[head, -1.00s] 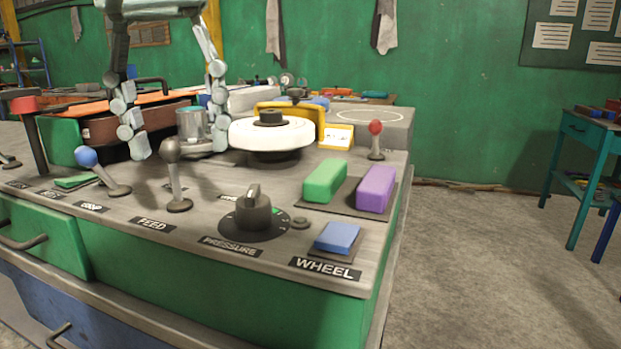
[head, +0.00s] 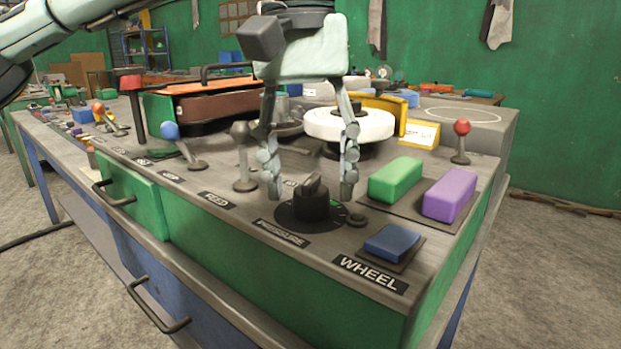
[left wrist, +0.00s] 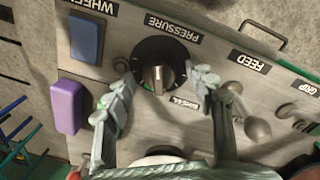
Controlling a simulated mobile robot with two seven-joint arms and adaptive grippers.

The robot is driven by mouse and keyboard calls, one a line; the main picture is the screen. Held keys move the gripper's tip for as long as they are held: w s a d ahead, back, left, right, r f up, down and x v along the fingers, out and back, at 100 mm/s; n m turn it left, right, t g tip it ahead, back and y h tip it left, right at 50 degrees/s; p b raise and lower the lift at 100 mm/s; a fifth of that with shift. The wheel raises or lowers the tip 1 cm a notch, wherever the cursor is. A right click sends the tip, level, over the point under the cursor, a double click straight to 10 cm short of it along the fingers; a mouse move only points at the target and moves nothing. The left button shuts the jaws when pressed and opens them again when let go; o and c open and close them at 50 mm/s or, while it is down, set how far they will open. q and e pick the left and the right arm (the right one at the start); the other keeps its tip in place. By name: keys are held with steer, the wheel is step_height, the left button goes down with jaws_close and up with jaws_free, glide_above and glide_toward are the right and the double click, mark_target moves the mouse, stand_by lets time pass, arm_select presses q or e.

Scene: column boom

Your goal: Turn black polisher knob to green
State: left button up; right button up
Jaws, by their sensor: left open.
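The black polisher knob (head: 312,203) stands on a round black dial above the PRESSURE label on the grey bench top. In the left wrist view the knob (left wrist: 157,78) shows between my fingers, with a pale metallic grip bar. My left gripper (head: 312,192) is open, one finger on each side of the knob and a little behind it; I see no contact. In the left wrist view the left gripper (left wrist: 160,88) straddles the dial's lower edge. A little green shows on the dial's far rim, partly hidden by the right finger. My right gripper is not in view.
A grey-knobbed lever (head: 243,160) stands left of the gripper. Green (head: 396,180) and purple (head: 449,194) blocks and a blue button (head: 391,242) lie to the right. A white polishing wheel (head: 349,125) is behind. A red-knobbed lever (head: 461,142) stands at the back right.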

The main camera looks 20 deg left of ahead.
arm_select(q)
steer(key=shift+f, duration=0.3)
steer(key=c, duration=1.2)
steer(key=shift+o, duration=0.2)
